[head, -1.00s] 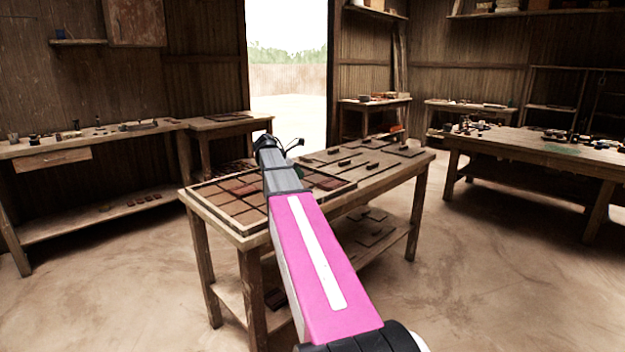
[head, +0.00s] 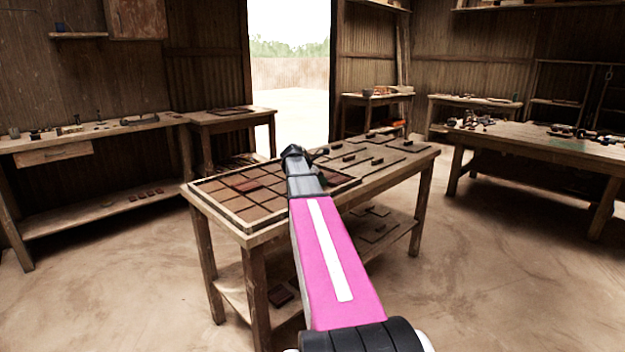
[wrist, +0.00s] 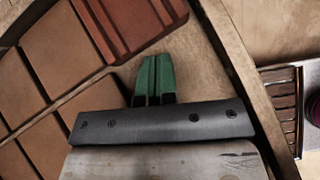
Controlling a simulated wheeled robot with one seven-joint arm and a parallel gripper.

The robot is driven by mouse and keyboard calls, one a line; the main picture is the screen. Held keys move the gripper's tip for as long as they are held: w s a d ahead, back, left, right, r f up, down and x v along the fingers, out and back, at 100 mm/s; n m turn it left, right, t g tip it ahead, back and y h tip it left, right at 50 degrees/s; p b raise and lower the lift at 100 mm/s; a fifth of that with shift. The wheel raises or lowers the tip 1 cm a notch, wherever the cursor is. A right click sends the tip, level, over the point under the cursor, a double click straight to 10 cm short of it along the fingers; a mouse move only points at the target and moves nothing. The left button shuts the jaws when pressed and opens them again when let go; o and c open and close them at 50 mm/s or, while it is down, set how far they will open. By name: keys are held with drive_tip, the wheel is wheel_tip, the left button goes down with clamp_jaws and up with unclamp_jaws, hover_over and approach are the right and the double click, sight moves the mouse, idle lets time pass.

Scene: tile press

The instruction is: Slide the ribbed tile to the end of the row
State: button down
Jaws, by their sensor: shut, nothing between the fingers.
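The ribbed tile (wrist: 130,22) is reddish brown with raised ribs and shows at the top of the wrist view, cut off by the picture edge. My gripper (wrist: 154,78) has green fingertips pressed together with nothing between them. They are just below the ribbed tile's near edge; I cannot tell whether they touch it. Plain brown tiles (wrist: 75,50) lie left of it in rows.
A thin divider strip separates the tile rows. A bare wooden surface and a raised rim (wrist: 247,75) lie right of my fingers. Several dark pieces sit on the right half of the table (head: 400,168). A long workbench (head: 560,145) stands at the right, with open floor between.

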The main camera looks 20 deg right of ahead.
sight(333, 181)
drive_tip(key=shift+d, duration=0.9)
drive_tip(key=shift+s+d, duration=0.1)
drive_tip(key=shift+d, duration=0.85)
drive_tip(key=shift+a, duration=0.55)
drive_tip(key=a, duration=0.3)
drive_tip(key=shift+a, duration=0.15)
drive_tip(key=v, duration=1)
